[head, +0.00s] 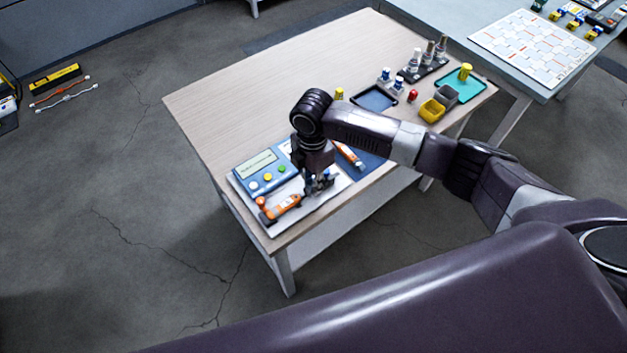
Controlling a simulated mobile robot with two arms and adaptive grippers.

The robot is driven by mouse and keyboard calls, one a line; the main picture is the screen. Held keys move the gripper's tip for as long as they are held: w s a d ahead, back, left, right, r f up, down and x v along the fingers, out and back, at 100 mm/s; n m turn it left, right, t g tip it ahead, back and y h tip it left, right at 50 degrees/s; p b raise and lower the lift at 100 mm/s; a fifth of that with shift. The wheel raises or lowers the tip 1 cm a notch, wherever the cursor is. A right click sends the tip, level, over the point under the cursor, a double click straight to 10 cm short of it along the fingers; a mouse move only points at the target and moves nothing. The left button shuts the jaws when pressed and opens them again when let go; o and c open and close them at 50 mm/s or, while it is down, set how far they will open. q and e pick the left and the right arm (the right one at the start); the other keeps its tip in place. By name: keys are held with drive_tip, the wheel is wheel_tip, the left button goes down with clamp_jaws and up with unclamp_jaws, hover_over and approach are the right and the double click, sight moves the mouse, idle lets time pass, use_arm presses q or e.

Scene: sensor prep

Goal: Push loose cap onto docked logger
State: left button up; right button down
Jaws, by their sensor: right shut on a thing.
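A blue device with a pale screen and several coloured buttons (258,170) lies on a white board (300,214) at the near left corner of the table. An orange and dark tool-like body (283,206) lies in front of it, probably the docked logger. A second orange and white body (350,154) lies behind my right gripper. My right gripper (320,188) points down over the board, just right of the nearer orange body. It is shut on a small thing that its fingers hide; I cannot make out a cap. My left gripper is out of view.
Farther back on the wooden table (250,90) are a dark blue tray (374,98), yellow (431,111) and grey bins, a teal tray (462,86) and a rack of bottles (427,66).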

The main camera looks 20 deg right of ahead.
drive_tip(key=shift+p, duration=0.35)
idle(0.4)
drive_tip(key=shift+s+a+p, duration=0.2)
drive_tip(key=shift+a+p, duration=0.4)
drive_tip(key=shift+p, duration=0.15)
idle(0.8)
drive_tip(key=shift+s+a, duration=0.1)
drive_tip(key=shift+a, duration=0.25)
idle(0.9)
drive_tip(key=c, duration=1.7)
unclamp_jaws()
drive_tip(key=shift+c, duration=0.2)
drive_tip(key=shift+o, duration=1.1)
drive_tip(key=shift+r+p, duration=0.65)
drive_tip(key=shift+p, duration=0.4)
wheel_tip(320, 180, up, 6)
drive_tip(key=p, duration=0.6)
